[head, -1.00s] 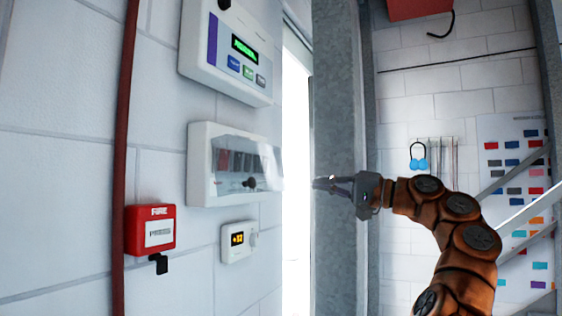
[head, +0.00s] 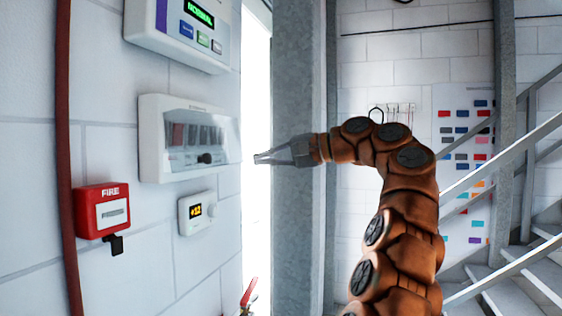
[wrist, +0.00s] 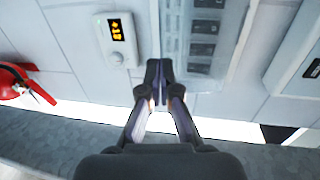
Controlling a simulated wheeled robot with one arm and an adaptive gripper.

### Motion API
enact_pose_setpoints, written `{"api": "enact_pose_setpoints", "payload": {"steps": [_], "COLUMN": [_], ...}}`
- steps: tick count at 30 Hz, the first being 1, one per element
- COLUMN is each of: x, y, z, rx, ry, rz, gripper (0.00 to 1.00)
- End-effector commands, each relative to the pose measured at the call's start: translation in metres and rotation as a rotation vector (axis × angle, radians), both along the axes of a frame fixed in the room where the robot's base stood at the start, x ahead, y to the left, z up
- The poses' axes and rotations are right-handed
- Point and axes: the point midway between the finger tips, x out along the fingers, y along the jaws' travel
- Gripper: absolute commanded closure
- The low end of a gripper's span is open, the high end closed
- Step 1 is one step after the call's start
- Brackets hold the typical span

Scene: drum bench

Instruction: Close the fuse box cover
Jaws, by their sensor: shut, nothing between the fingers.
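The fuse box (head: 152,150) is a white wall box with a clear cover (head: 222,147) and a dark knob on it. The cover appears to stand out from the box at an angle, partly open; how far is hard to tell. Several dark fuses show behind it. My gripper (head: 257,159) is shut and empty, to the right of the cover's right edge, with a small gap in the head view. In the wrist view my fingertips (wrist: 159,70) are together and overlap the left edge of the clear cover (wrist: 200,68); contact cannot be told.
A panel with a green display (head: 175,40) hangs above the fuse box. A small thermostat (head: 197,212) is below, and a red fire call point (head: 103,211) is lower left. A grey column (head: 290,230) stands behind my gripper. A red object (wrist: 15,80) shows at left in the wrist view.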

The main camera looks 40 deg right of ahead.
Motion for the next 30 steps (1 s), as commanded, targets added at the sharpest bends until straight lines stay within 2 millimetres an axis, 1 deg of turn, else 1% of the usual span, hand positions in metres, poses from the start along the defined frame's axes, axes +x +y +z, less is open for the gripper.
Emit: {"api": "enact_pose_setpoints", "payload": {"steps": [1, 6, 12, 18, 27, 30], "x": [0.008, 0.031, 0.051, 0.058, 0.058, 0.057], "y": [0.006, 0.02, 0.032, 0.035, 0.036, 0.032], "z": [-0.005, -0.008, -0.011, -0.012, -0.012, -0.014], "rx": [0.0, -0.001, -0.002, -0.001, -0.001, 0.005], "ry": [0.002, 0.0, 0.002, -0.001, -0.001, -0.011], "rz": [0.003, 0.001, 0.002, 0.0, 0.0, -0.007], "gripper": [1.0, 1.0, 1.0, 1.0, 1.0, 1.0]}}
